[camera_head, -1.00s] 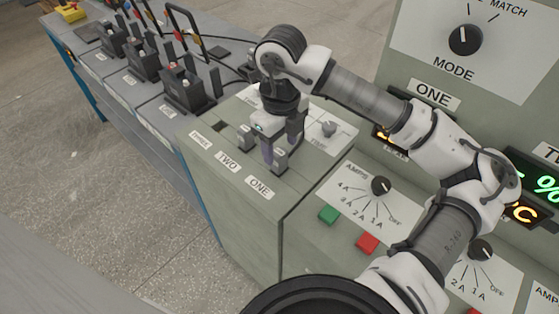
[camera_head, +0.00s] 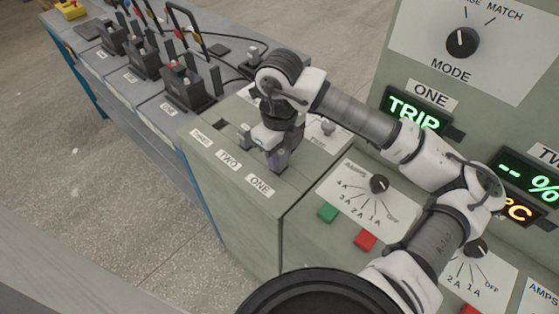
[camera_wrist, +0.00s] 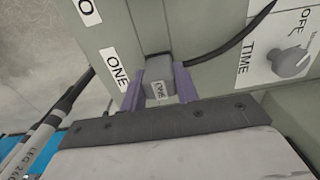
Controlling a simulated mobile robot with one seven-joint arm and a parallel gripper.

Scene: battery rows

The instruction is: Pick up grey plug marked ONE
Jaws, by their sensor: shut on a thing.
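The grey plug marked ONE (camera_wrist: 159,84) sits between the two purple fingers of my gripper (camera_wrist: 159,94) in the wrist view. The fingers are shut on its sides. Its label is readable and faces the wrist camera. In the head view my gripper (camera_head: 277,160) is low over the grey cabinet top, behind the white ONE label (camera_head: 260,185). The gripper and wrist largely hide the plug there. I cannot tell whether the plug is still seated.
The TWO label (camera_head: 229,160) and a neighbouring grey plug (camera_head: 244,138) are to the left. A TIME knob (camera_wrist: 290,62) and a black cable (camera_wrist: 225,48) are close by. The upright panel with the MODE knob (camera_head: 462,42) stands at the right.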

